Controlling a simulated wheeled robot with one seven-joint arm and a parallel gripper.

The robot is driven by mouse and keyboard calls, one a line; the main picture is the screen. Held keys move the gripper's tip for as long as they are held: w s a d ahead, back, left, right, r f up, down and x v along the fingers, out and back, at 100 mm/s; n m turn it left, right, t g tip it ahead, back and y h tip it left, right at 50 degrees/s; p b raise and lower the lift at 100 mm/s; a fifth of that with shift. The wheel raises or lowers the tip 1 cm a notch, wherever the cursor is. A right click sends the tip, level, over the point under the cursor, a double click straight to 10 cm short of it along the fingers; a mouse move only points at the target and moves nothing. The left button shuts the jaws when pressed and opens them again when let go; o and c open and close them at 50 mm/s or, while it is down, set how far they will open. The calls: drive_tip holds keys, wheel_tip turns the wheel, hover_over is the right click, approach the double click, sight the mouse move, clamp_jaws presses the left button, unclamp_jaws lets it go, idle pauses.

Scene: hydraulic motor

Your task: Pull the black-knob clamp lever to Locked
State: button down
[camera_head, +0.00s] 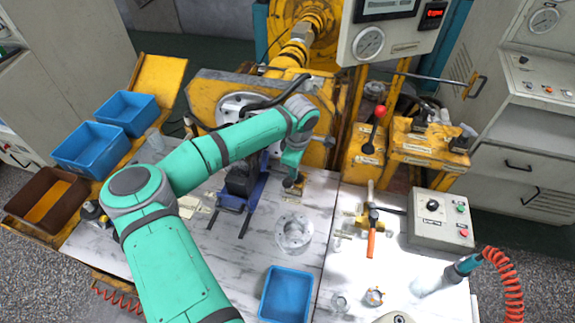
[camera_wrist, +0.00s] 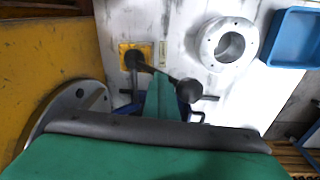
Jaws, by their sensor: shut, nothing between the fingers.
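The clamp lever is clearest in the wrist view: a dark arm rises from a small yellow base plate (camera_wrist: 136,54) and ends in a round black knob (camera_wrist: 189,91). My gripper (camera_wrist: 160,80) reaches in between the base and the knob, close to the lever arm; I cannot tell whether it touches. The gripper is shut with nothing held. In the head view my gripper (camera_head: 291,172) points down just above the yellow base (camera_head: 293,188), and it and my arm hide the knob. A pale label lies beside the base; its text is unreadable.
A round metal flange (camera_head: 294,233) and a blue tray (camera_head: 286,294) are on the white table. A blue-and-black fixture (camera_head: 243,190) is left of the lever. The yellow machine (camera_head: 205,95) stands behind. A red-knob lever (camera_head: 379,112) and a grey control box (camera_head: 439,220) are right.

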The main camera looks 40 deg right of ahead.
drive_tip(key=shift+a+f, duration=0.2)
drive_tip(key=shift+a, duration=0.1)
wheel_tip(320, 180, up, 13)
drive_tip(key=d, duration=0.2)
drive_tip(key=shift+s, duration=0.4)
drive_tip(key=shift+d, duration=0.15)
